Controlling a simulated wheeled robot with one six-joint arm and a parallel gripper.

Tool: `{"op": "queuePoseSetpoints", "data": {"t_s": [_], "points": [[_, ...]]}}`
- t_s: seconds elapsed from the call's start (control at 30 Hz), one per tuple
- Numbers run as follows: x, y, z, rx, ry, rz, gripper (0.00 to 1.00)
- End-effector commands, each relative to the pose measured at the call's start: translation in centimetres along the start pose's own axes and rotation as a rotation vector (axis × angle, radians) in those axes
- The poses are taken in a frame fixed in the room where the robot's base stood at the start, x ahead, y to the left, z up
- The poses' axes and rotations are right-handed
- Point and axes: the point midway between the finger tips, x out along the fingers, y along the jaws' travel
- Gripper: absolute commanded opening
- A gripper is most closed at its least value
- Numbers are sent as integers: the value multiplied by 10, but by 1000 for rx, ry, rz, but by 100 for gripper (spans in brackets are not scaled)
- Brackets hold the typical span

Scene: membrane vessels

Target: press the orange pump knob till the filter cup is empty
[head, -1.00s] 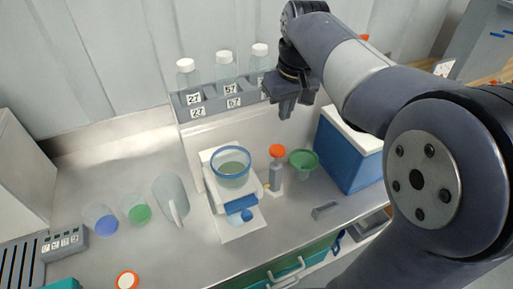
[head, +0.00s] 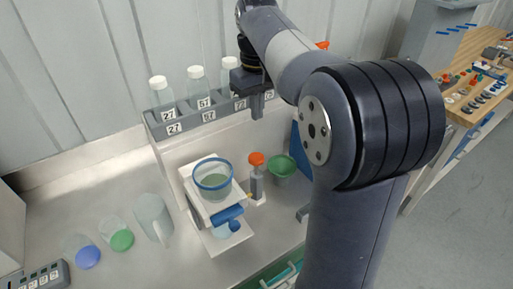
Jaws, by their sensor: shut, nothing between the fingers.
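The orange pump knob (head: 257,159) tops a small clear pump that stands on the steel bench. The filter cup (head: 213,178) is a clear cup with a blue rim on a white stand, left of the pump. Greenish liquid or a greenish bottom shows inside it; I cannot tell which. My gripper (head: 256,108) points down, shut and empty, above the knob in the picture and apart from it, in front of the bottle rack.
A grey rack (head: 180,125) holds several white-capped bottles at the back. A clear jug (head: 153,218) and a green-bottomed beaker (head: 121,238) stand at left. My arm hides the right of the bench.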

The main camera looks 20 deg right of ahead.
Motion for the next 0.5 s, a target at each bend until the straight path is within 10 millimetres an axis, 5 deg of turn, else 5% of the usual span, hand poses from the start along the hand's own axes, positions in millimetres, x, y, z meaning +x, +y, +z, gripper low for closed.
{"op": "queuePoseSetpoints", "data": {"t_s": [0.5], "points": [[102,0,1,0,-4,-1,0]]}}
